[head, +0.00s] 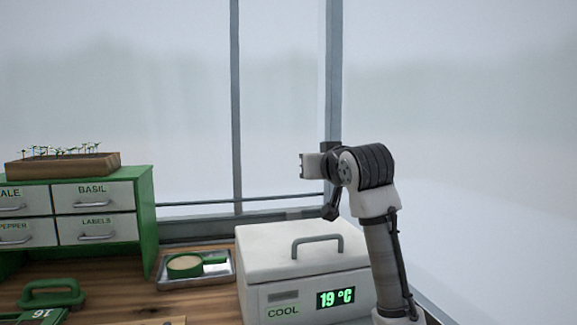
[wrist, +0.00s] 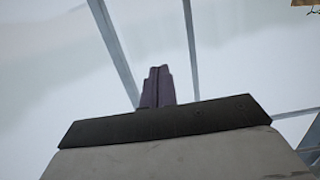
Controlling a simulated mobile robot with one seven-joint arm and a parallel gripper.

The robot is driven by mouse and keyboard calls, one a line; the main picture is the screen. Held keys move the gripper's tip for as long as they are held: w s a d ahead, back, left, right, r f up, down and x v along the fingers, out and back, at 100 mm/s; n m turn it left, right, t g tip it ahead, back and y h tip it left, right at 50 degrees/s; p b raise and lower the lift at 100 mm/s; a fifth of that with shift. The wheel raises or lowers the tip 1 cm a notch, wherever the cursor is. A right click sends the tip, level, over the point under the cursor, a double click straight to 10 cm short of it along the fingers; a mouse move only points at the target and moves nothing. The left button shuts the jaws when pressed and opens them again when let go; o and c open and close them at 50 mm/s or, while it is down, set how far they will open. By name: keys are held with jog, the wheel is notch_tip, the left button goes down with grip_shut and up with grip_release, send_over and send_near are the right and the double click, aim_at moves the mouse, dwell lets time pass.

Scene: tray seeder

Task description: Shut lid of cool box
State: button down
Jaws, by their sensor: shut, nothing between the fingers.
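The cool box (head: 258,295) is a white box at the lower middle right of the head view, with a "COOL" label and a green "19 °C" display. Its white lid (head: 268,250) has a grey handle (head: 317,240) and lies flat over the box; I see no gap beneath it. My gripper's fingers show in the wrist view (wrist: 157,87), together and empty, with the window behind them. In the head view my arm rises beside the box's right side and its wrist end is above and behind the lid; the fingertips are not clear there. The cool box is not visible in the wrist view.
A metal tray (head: 223,278) with a green-handled sieve (head: 184,265) stands left of the box. Window bars (head: 236,110) stand behind.

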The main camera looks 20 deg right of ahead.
aim_at(332, 260)
jog(key=s+f+t+b, duration=0.2)
jog(key=s+f+b, duration=0.1)
jog(key=f+b, duration=0.1)
jog(key=s+f+t+b, duration=0.2)
jog(key=f+b, duration=0.2)
jog(key=s+f+t+b, duration=0.2)
jog(key=s+f+b, duration=0.1)
jog(key=b, duration=0.2)
jog(key=shift+s+f+t, duration=0.3)
jog(key=shift+f, duration=0.1)
jog(key=shift+s+f+b, duration=0.25)
jog(key=shift+f+b, duration=0.1)
jog(key=shift+f, duration=0.2)
jog(key=shift+s+f+b, duration=0.2)
jog(key=shift+f+b, duration=0.15)
jog(key=shift+f, duration=0.15)
